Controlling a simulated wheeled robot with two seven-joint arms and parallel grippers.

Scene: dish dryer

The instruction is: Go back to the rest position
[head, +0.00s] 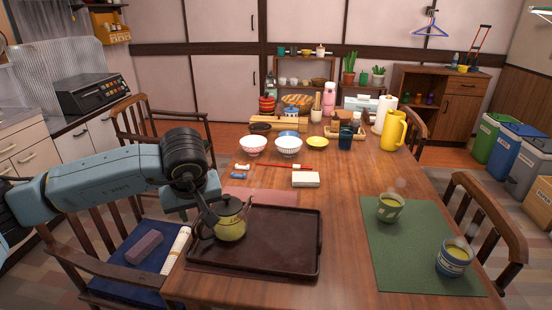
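My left arm comes in from the left, and its gripper (206,208) points down right beside a green teapot (231,225) with dark trim. The teapot stands upright at the left of a dark brown tray (275,258) on the wooden table. The fingertips overlap the teapot's dark handle and lid in the picture, so I cannot tell whether they touch it or whether the gripper is open or shut. My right gripper is not in view.
Two steaming cups of green tea, one (390,207) and another (454,258), stand on a green mat (400,270). Chairs (487,215) flank the table. Bare wood (343,230) lies between tray and mat.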

